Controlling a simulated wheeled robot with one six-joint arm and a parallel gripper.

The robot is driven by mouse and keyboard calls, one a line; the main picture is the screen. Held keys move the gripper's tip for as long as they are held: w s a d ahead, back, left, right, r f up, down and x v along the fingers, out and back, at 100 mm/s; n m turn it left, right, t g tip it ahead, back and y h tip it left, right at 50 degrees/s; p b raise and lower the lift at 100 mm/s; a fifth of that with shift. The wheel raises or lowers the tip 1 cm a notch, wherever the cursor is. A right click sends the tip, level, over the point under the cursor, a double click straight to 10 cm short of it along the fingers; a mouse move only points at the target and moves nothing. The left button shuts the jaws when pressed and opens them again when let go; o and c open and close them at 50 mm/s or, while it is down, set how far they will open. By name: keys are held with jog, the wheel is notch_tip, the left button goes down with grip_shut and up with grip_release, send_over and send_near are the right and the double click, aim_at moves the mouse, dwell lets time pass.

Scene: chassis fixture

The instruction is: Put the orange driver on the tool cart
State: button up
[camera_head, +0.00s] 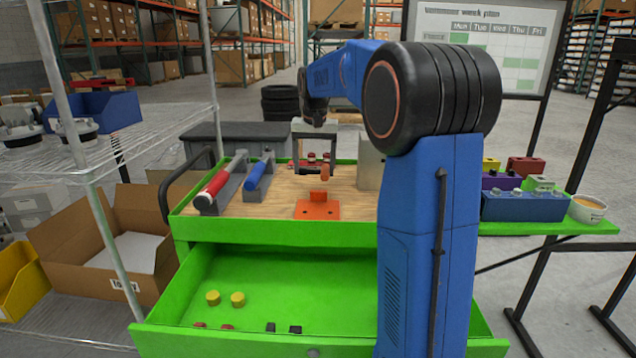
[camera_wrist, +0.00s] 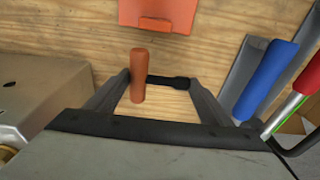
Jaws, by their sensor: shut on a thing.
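The orange driver (camera_head: 325,173) shows as a short orange handle above the wooden top of the green cart (camera_head: 270,232). It also shows in the wrist view (camera_wrist: 138,76), upright between my fingers and close to the left one. My gripper (camera_wrist: 158,80) is shut on it, with a dark bar reaching the handle from the right finger. In the head view my gripper (camera_head: 315,150) points down over the cart's top. I cannot tell whether the driver's lower end touches the wood.
An orange block on a plate (camera_head: 317,210) lies near the cart's front edge. A red tool (camera_head: 213,186) and a blue tool (camera_head: 257,175) rest in grey cradles to its left. A metal box (camera_head: 369,165) stands right. The open drawer (camera_head: 300,285) holds small parts.

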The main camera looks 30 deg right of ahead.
aim_at(314, 172)
jog(key=shift+f, duration=2.55)
jog(key=shift+f, duration=0.15)
jog(key=o, duration=1.1)
jog(key=r, duration=0.4)
jog(key=s+r, duration=0.1)
jog(key=r, duration=0.7)
jog(key=shift+s+a+r, duration=0.1)
jog(key=shift+s+a, duration=0.1)
jog(key=shift+a, duration=0.15)
